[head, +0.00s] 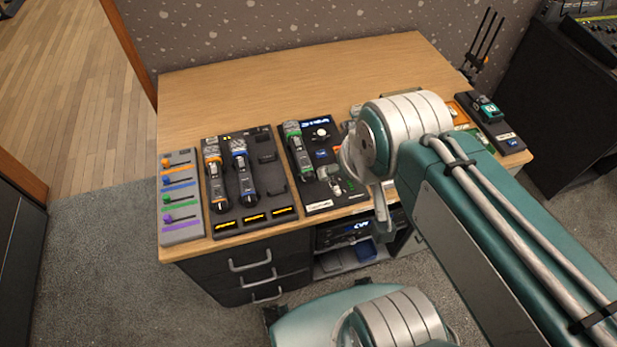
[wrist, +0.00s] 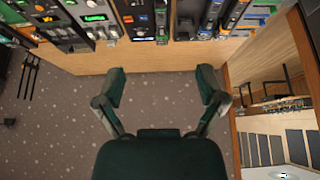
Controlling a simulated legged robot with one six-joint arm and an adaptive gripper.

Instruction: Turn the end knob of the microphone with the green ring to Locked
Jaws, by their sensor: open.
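The microphone with the green ring (head: 297,148) lies lengthwise on a black unit (head: 319,204) near the middle of the table's front edge. Its ring is towards the back, and its dark end (head: 309,174) points towards the front edge. The setting of its end knob is too small to read. My gripper (wrist: 162,86) is open and empty in the wrist view, with its two fingers spread over the wall side beyond the table edge. In the head view my arm's wrist is right of the green-ring microphone, apart from it, and covers part of the table.
A dark dock (head: 275,185) left of the black unit holds an orange-ring microphone (head: 213,165) and a blue-ring microphone (head: 241,168). A grey fader panel (head: 180,220) is at the far left. A small device (head: 487,110) stands at the right. The table's back left is clear.

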